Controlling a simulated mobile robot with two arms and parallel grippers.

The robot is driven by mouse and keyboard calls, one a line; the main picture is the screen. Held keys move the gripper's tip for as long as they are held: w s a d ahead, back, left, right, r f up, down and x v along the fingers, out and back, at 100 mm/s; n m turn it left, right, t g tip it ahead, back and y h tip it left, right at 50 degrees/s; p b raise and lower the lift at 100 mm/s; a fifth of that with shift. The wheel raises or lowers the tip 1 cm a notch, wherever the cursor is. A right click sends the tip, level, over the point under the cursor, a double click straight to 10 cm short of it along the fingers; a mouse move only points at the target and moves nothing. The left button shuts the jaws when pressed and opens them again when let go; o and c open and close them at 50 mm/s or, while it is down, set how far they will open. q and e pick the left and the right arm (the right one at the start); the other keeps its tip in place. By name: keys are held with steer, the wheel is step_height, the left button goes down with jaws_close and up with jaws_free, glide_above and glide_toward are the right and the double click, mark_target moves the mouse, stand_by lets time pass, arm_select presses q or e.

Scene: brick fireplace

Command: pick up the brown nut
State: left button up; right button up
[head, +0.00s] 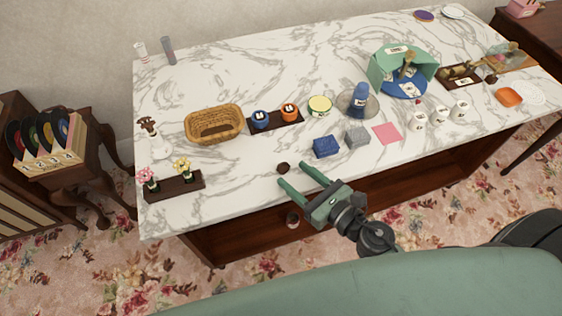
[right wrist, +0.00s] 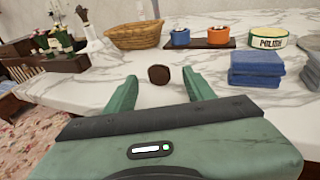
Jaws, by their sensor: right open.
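The brown nut (head: 283,168) is a small dark round thing on the white marble tabletop, near its front edge. It also shows in the right wrist view (right wrist: 158,74), just beyond and between the fingertips. My right gripper (head: 293,174) is open, with its two green fingers pointing at the nut from the front edge. I cannot tell whether a finger touches the nut. My left gripper does not show.
A blue folded stack (head: 327,147) lies to the right of the nut, with a grey one (head: 357,136) beside it. A wicker basket (head: 214,125) and a dark tray (head: 277,122) with two pots stand behind. A flower stand (head: 174,188) is at left. Marble around the nut is clear.

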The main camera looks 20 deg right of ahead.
mark_target(287, 171)
steer(key=p+x, duration=0.1)
steer(key=x, duration=0.4)
steer(key=shift+a+f, duration=0.1)
jaws_close()
